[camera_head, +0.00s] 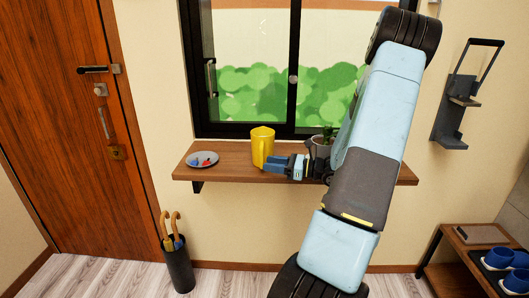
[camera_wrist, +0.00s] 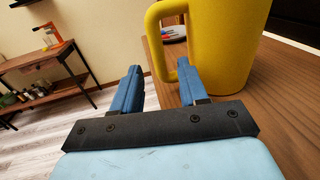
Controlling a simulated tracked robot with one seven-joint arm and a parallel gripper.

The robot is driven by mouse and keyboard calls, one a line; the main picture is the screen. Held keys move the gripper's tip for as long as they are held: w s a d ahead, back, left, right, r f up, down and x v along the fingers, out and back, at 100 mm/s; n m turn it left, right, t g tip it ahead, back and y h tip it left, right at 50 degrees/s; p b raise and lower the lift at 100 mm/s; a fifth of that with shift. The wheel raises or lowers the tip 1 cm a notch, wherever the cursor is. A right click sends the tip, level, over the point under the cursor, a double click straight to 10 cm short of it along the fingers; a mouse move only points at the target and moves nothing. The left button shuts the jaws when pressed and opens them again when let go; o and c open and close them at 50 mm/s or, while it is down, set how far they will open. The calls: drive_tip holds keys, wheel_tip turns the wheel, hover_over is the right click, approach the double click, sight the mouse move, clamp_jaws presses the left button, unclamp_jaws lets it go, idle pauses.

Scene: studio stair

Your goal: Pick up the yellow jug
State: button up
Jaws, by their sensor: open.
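The yellow jug (camera_head: 259,146) stands upright on the wooden wall shelf, below the window. In the wrist view the jug (camera_wrist: 228,42) fills the upper right, with its handle on its left side. My gripper (camera_head: 272,164) is at the front of the shelf, close beside the jug's lower right. In the wrist view its two blue fingers (camera_wrist: 158,78) are apart. The handle shows between and beyond the fingertips. The right finger overlaps the handle opening in the picture; I cannot tell whether it touches the jug. Nothing is held.
A plate (camera_head: 202,159) with small red and blue items lies at the shelf's left end. A potted plant (camera_head: 321,146) stands right of the gripper, partly behind my arm. An umbrella stand (camera_head: 179,267) is on the floor below. A low bench (camera_head: 455,278) stands right.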

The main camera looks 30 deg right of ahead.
sight(262, 162)
drive_tip(key=x, duration=0.4)
drive_tip(key=shift+a, duration=0.1)
drive_tip(key=shift+c, duration=0.3)
clamp_jaws()
idle(1.0)
